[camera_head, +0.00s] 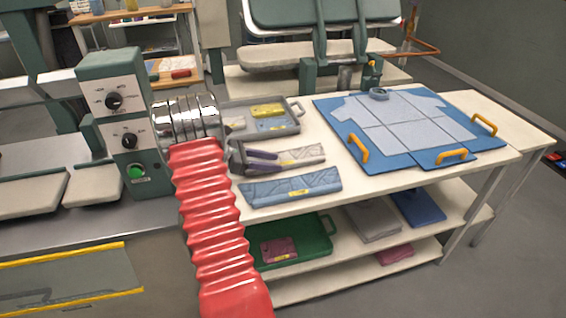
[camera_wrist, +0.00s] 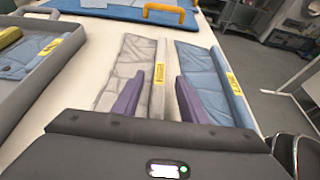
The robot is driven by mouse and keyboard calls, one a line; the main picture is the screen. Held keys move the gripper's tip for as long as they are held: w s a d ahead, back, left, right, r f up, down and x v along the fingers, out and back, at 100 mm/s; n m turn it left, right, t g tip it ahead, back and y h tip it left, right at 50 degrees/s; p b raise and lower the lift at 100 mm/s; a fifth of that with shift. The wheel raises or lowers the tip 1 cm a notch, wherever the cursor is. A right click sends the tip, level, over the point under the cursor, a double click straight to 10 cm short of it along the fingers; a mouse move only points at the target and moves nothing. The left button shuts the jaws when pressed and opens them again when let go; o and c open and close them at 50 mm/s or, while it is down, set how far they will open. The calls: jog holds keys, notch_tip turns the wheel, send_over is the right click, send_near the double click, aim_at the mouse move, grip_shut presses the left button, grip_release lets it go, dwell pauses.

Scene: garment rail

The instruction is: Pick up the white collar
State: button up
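The white collar (camera_head: 303,154) is a pale grey-white quilted piece lying on the white table, partly hidden by my gripper in the head view. In the wrist view the white collar (camera_wrist: 120,68) shows a raised band along its right side with a yellow label. My gripper (camera_head: 270,160) has two purple fingers and is over the collar's left end. In the wrist view my gripper (camera_wrist: 160,80) is open, with one finger on each side of the band and gaps between. Whether the fingertips touch the cloth cannot be told.
A blue collar (camera_head: 291,186) lies close beside the white one, near the front edge. A grey tray (camera_head: 293,130) with yellow and blue pieces stands behind. A blue board (camera_head: 331,108) with orange handles lies right. A green control box (camera_head: 119,125) stands left. Shelves below hold a green tray (camera_head: 318,246).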

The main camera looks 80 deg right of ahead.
aim_at(284, 163)
jog(key=shift+x, duration=1.85)
jog(key=shift+c, duration=0.5)
grip_shut()
